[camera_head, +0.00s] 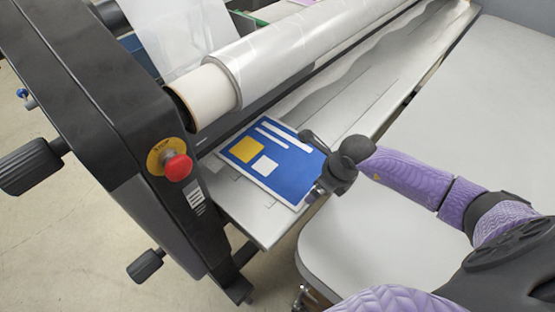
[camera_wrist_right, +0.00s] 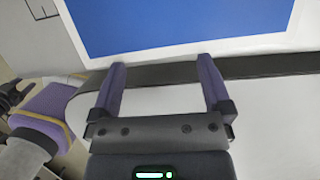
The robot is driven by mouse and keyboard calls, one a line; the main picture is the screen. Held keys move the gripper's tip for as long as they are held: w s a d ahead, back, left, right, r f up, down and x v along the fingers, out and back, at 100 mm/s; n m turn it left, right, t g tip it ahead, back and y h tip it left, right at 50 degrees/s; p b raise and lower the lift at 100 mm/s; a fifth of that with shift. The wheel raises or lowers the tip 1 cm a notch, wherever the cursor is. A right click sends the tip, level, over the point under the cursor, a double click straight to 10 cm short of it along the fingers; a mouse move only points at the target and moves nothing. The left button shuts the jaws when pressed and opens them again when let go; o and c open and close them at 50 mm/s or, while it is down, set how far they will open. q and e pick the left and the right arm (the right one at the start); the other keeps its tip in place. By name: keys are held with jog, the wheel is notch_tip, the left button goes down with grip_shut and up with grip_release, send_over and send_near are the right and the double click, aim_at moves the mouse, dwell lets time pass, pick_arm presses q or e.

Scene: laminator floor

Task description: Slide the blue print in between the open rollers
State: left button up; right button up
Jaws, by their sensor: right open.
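The blue print (camera_head: 285,162) has a white border, a yellow square, a white square and white stripes. It lies flat on the laminator's grey feed table (camera_head: 258,216), at the left end beside the black side housing. Its far edge lies near the dark area under the film-wrapped roller (camera_head: 290,55); the roller gap itself cannot be made out. My right gripper (camera_head: 318,165) is at the print's right edge. In the right wrist view my right gripper (camera_wrist_right: 161,62) is open, its fingertips at the white border of the print (camera_wrist_right: 180,25), with nothing visibly clamped.
The black side housing (camera_head: 85,95) carries a red stop button (camera_head: 177,166) and black knobs (camera_head: 30,167). A pale grey table (camera_head: 480,110) stands to the right, across a narrow gap. The feed table is clear to the right of the print.

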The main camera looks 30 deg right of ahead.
jog(key=shift+w+a, duration=0.15)
jog(key=shift+w, duration=0.25)
jog(key=shift+w+a+b, duration=0.15)
jog(key=shift+w+b, duration=0.05)
jog(key=shift+b, duration=0.2)
jog(key=shift+w, duration=0.15)
jog(key=shift+w+a, duration=0.1)
jog(key=shift+w, duration=0.05)
